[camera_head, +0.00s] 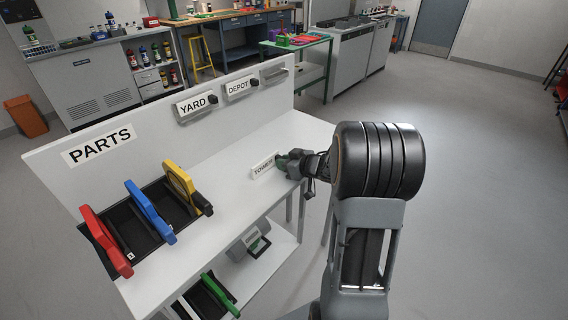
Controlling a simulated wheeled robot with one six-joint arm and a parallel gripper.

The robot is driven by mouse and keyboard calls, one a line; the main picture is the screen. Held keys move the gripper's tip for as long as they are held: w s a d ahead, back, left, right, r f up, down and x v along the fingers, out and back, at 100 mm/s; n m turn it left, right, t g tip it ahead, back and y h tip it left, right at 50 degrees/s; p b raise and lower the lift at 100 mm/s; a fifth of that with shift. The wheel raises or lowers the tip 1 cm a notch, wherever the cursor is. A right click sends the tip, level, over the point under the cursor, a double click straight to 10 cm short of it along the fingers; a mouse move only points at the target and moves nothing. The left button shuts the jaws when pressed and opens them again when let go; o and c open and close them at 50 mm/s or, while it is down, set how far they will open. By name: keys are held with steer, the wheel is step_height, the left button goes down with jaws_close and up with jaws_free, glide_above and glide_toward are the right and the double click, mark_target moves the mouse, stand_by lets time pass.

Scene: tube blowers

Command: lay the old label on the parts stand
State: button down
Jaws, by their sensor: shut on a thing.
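The parts stand (210,222) is a white two-level stand with a back panel that bears a "PARTS" sign (100,146). My gripper (285,163) is over the right part of its top and is shut on a white label (264,166). The label has black letters that are too small to read surely. It is tilted and close to the white top; I cannot tell whether it touches it. The fingertips are partly hidden behind the gripper body. Labels "YARD" (192,104) and "DEPOT" (238,88) sit on the back panel, beside an empty-looking holder (275,75).
Red (106,242), blue (150,212) and yellow (181,187) handled parts stand in black bins on the left of the top. A green-handled part (219,294) and a grey box (248,243) are on the lower shelf. The top around the label is bare.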

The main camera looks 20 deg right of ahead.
steer(key=shift+f, duration=0.15)
steer(key=c, duration=1.1)
jaws_free()
steer(key=shift+o, duration=0.2)
